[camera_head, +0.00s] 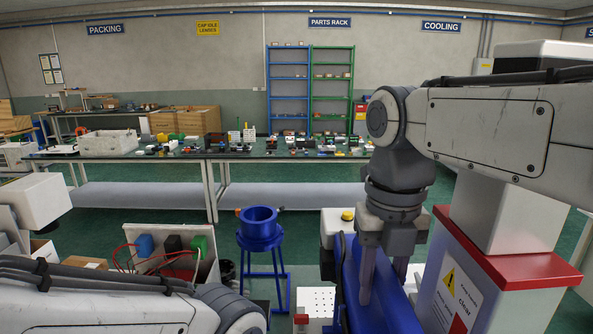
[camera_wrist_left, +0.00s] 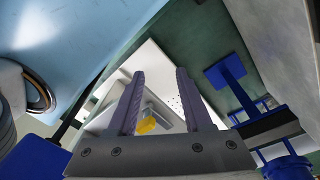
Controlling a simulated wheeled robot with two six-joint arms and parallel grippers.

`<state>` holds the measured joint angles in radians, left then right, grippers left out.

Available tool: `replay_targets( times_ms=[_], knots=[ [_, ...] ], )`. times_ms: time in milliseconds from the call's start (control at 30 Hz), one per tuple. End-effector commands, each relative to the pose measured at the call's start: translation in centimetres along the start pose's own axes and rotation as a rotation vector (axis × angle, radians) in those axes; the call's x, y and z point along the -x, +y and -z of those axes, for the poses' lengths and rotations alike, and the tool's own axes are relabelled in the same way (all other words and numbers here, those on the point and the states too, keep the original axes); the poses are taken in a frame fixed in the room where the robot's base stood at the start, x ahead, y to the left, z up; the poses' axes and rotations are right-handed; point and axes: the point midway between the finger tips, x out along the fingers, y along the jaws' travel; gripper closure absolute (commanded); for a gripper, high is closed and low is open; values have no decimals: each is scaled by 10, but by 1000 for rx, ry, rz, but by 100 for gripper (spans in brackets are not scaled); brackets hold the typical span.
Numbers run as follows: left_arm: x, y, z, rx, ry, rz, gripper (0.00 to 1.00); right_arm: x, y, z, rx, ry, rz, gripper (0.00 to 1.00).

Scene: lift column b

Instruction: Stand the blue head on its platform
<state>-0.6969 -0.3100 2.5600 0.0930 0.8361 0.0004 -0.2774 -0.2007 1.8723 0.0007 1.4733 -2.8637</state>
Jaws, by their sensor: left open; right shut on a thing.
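A large, long blue body (camera_head: 378,310), which I take to be the blue head, is at the lower right of the head view and runs off the bottom edge. My right gripper (camera_head: 384,283) points down and is shut on it, one finger in front of its blue face. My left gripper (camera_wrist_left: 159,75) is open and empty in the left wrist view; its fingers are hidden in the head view. Beyond those fingers is a white unit with a yellow button (camera_wrist_left: 147,125). I cannot tell which surface is the platform.
A blue round pot on a legged stand (camera_head: 260,227) is mid-floor. Left of it is a white box (camera_head: 208,262) with coloured blocks and red wires. A red-topped white cabinet (camera_head: 505,272) stands close at right. A long workbench (camera_head: 150,158) is behind, with green floor before it.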

Motion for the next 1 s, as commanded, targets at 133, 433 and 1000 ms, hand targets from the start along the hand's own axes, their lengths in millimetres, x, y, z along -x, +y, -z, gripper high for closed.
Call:
replay_targets(
  times_ms=[133, 433, 1000],
  knots=[
    [0, 0, 0, 0, 0, 0, 50, 2, 0, -1, 0, -9, -3, 100],
    [-2, 0, 0, 0, 0, 0, 50, -1, 0, -1, 0, -9, -2, 100],
    [-4, 0, 0, 0, 0, 0, 50, -3, 0, -1, 0, -8, -2, 61]
  ],
)
